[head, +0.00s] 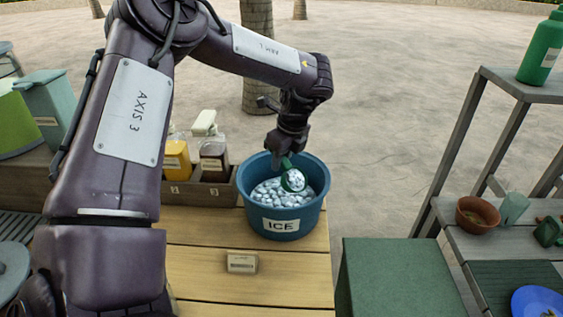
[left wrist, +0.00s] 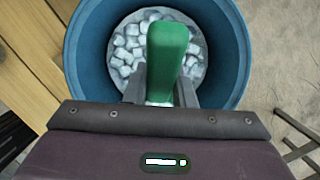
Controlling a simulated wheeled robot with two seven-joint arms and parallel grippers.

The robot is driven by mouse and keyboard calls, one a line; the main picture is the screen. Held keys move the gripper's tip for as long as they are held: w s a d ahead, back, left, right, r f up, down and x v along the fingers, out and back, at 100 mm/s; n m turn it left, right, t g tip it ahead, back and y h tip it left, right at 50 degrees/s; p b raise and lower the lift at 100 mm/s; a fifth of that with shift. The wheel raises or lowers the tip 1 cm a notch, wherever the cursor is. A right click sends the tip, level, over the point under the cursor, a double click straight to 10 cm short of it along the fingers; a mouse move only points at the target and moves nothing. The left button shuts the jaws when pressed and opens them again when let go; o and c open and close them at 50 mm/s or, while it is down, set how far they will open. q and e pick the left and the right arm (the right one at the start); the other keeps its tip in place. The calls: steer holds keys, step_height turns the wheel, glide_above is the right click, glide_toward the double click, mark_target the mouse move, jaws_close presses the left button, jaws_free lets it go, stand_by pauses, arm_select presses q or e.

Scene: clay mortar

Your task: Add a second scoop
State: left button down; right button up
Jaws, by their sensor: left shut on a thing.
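A blue bucket (head: 283,226) labelled ICE stands on the wooden table, filled with ice cubes (head: 268,194). In the left wrist view the bucket (left wrist: 84,62) and its ice (left wrist: 128,50) lie below the gripper. My left gripper (head: 288,154) is over the bucket and shut on the handle of a green scoop (left wrist: 167,50). In the head view the scoop (head: 285,166) is tilted with its bowl facing the camera, and pale ice shows in the bowl, low inside the bucket. Whether the bowl touches the ice below is unclear. My right gripper is not in view.
A wooden rack (head: 199,192) with a yellow bottle (head: 176,160) and a dark bottle (head: 213,161) stands left of the bucket. A small label block (head: 241,262) lies in front. A dark green box (head: 398,280) and a shelf with a brown bowl (head: 477,214) are at right.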

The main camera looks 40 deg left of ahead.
arm_select(q)
step_height(320, 180, up, 3)
steer(key=shift+r+p, duration=0.2)
steer(key=shift+p, duration=0.75)
steer(key=a+r+h+p, duration=0.1)
steer(key=h+p, duration=0.1)
steer(key=a+r+h+p, duration=0.1)
steer(key=r+h+p, duration=0.1)
steer(key=p, duration=0.1)
steer(key=shift+a+r+p, duration=0.3)
steer(key=shift+a, duration=0.1)
steer(key=shift+s+a+r+h+p, duration=0.1)
steer(key=shift+a+r+h+p, duration=0.3)
steer(key=shift+h, duration=0.3)
steer(key=shift+a+r+h+p, duration=0.15)
steer(key=shift+r+h+p, duration=0.1)
steer(key=shift+h+p, duration=0.35)
